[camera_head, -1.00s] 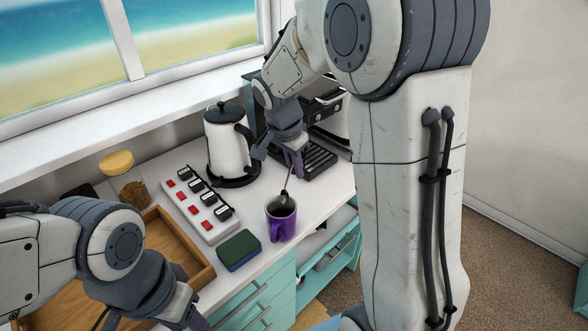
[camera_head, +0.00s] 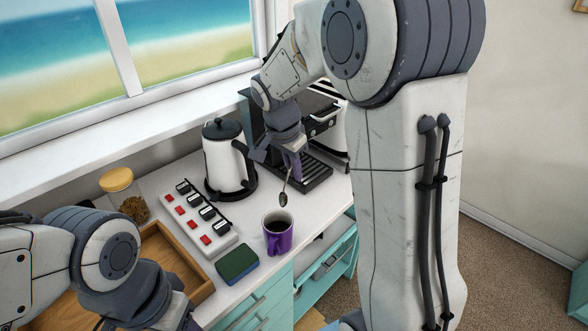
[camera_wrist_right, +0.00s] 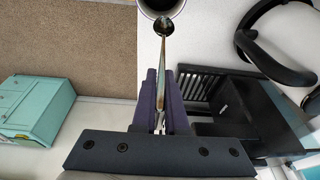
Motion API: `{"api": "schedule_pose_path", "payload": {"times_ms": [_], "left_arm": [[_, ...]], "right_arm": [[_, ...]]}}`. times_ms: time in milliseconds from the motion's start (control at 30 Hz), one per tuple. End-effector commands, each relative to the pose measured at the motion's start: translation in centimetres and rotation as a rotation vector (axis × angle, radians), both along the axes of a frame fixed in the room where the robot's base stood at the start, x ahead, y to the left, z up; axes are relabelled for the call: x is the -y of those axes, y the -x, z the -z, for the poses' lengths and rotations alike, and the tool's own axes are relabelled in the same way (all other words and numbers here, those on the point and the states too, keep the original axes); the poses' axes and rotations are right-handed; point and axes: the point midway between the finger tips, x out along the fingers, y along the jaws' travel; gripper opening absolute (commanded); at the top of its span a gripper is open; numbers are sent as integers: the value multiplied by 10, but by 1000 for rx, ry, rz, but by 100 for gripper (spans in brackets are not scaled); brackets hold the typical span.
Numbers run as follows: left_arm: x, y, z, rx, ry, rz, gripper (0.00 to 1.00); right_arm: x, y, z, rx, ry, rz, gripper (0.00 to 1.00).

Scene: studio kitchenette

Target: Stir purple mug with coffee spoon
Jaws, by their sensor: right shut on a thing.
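The purple mug (camera_head: 279,243) stands upright near the counter's front edge, with dark liquid inside. My right gripper (camera_head: 290,166) is shut on the handle of the coffee spoon (camera_head: 283,199), bowl end down. The spoon's bowl hangs just above and behind the mug's rim, outside the liquid. In the right wrist view the spoon (camera_wrist_right: 164,60) runs up from the right gripper (camera_wrist_right: 161,85) toward the mug (camera_wrist_right: 161,5), which is cut off at the top. My left gripper (camera_head: 172,318) is low over the wooden tray, partly cut off; its jaws cannot be made out.
A sponge (camera_head: 237,263) lies left of the mug. A strip of red switches (camera_head: 205,222) and a kettle (camera_head: 222,160) stand behind. A coffee machine (camera_head: 316,170) is under my right arm. A wooden tray (camera_head: 190,262) and a jar (camera_head: 128,200) are at left.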

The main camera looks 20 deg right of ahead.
Motion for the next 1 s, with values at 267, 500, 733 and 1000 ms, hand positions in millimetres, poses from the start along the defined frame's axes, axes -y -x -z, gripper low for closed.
{"api": "schedule_pose_path", "payload": {"times_ms": [267,500,733,1000], "left_arm": [[0,0,0,0,0,0,50],[0,0,-7,0,0,0,50],[0,0,-25,0,0,0,50],[0,0,-40,0,0,0,50]], "right_arm": [[0,0,0,0,0,0,0],[0,0,-8,0,0,0,0],[0,0,-31,0,0,0,0],[0,0,-51,0,0,-1,0]]}}
